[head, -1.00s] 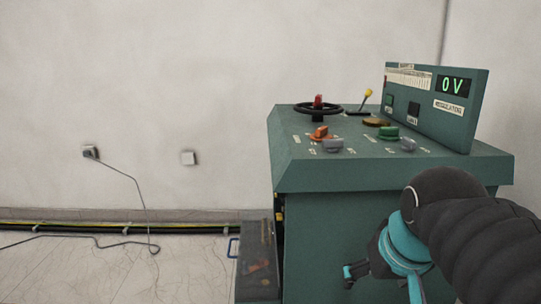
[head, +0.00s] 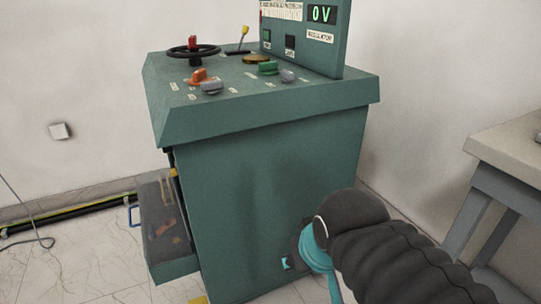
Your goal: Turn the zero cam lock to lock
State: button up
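The green control console (head: 265,185) stands in the middle of the head view. Its top carries an orange knob (head: 198,77), a grey knob (head: 212,87), a green knob (head: 267,68) and another grey knob (head: 288,76). I cannot tell which of these is the zero cam lock, as the labels are too small to read. My gripper (head: 287,263) is low in front of the console's side, well below the knobs. It is mostly hidden behind my arm, so I cannot tell whether it is open or shut.
A black handwheel (head: 194,51) with a red knob and a yellow-tipped lever (head: 242,38) stand on the console top. A table (head: 510,143) is at right.

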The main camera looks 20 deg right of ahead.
aim_at(289, 76)
jog(key=z, duration=2.35)
jog(key=k, duration=1.25)
jog(key=u, duration=1.75)
jog(key=i, duration=0.5)
jog(key=z, duration=0.05)
